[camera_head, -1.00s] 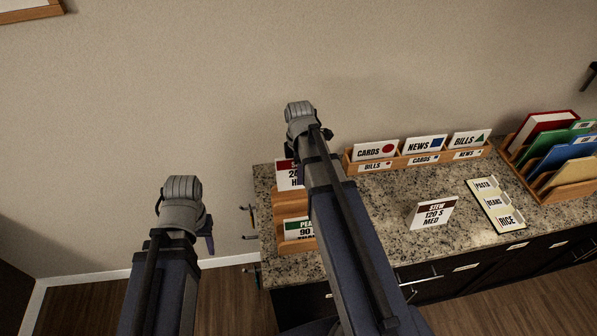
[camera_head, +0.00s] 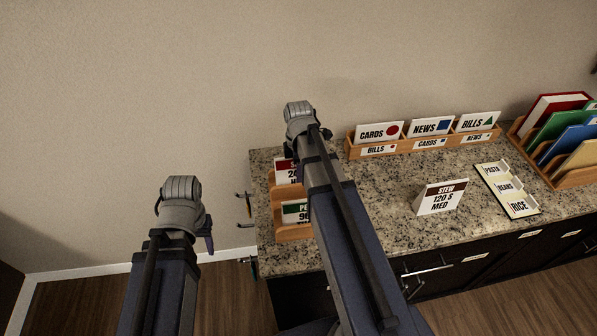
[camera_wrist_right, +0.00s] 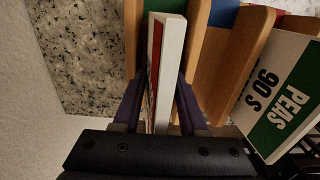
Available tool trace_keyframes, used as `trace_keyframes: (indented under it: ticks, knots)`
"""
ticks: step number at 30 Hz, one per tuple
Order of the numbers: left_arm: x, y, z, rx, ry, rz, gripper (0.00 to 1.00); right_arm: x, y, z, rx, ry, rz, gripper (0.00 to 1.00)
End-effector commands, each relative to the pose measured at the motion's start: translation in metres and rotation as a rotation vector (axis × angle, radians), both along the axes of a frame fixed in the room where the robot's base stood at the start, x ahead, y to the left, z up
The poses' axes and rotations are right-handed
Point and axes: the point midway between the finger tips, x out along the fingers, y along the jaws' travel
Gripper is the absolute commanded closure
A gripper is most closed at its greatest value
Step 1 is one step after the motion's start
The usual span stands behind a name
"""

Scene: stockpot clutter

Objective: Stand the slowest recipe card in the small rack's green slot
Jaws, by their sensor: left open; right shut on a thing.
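The small wooden rack (camera_head: 291,233) stands at the counter's left end, partly behind my right arm. A red-headed card (camera_head: 284,176) shows at its far part, its text mostly hidden. A green-headed PEAS 90 S card (camera_head: 293,213) is at its near part; it also shows in the wrist view (camera_wrist_right: 277,98). My right gripper (camera_wrist_right: 161,108) is shut on a red-and-white card (camera_wrist_right: 168,62) beside the rack's wooden dividers; I cannot tell whether the card is seated. A brown STEW 120 S MED card (camera_head: 440,198) stands on the counter. My left gripper (camera_head: 183,205) is open, left of the counter.
A long wooden rack (camera_head: 424,145) with CARDS, NEWS and BILLS cards is at the back. A folder rack (camera_head: 574,180) stands at right. A PASTA, BEANS, RICE board (camera_head: 506,189) lies on the granite counter (camera_head: 385,210). Hooks (camera_head: 245,224) stick out at the counter's left end.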

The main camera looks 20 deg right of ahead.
Motion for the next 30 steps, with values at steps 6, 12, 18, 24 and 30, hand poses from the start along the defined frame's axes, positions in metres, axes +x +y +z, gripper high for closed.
trace_keyframes:
  ticks: [6, 12, 18, 24, 30]
  knots:
    - [0.0, 0.0, -0.005, 0.0, 0.0, 0.0, 0.5, 0.0, 0.0, -0.005, 0.0, 0.0, 0.0, 1.0]
    - [0.0, 0.0, -0.005, 0.0, 0.0, 0.0, 0.5, 0.0, 0.0, -0.004, 0.0, 0.0, 0.0, 0.54]
    - [0.0, 0.0, -0.004, 0.0, 0.0, 0.0, 0.5, 0.0, 0.0, -0.004, 0.0, 0.0, 0.0, 0.31]
    - [0.0, 0.0, 0.004, 0.0, 0.0, 0.0, 0.5, 0.0, 0.0, 0.004, 0.0, 0.0, 0.0, 0.23]
    - [0.0, 0.0, 0.021, 0.0, 0.0, 0.0, 0.5, 0.001, 0.0, 0.021, -0.001, -0.002, 0.0, 0.23]
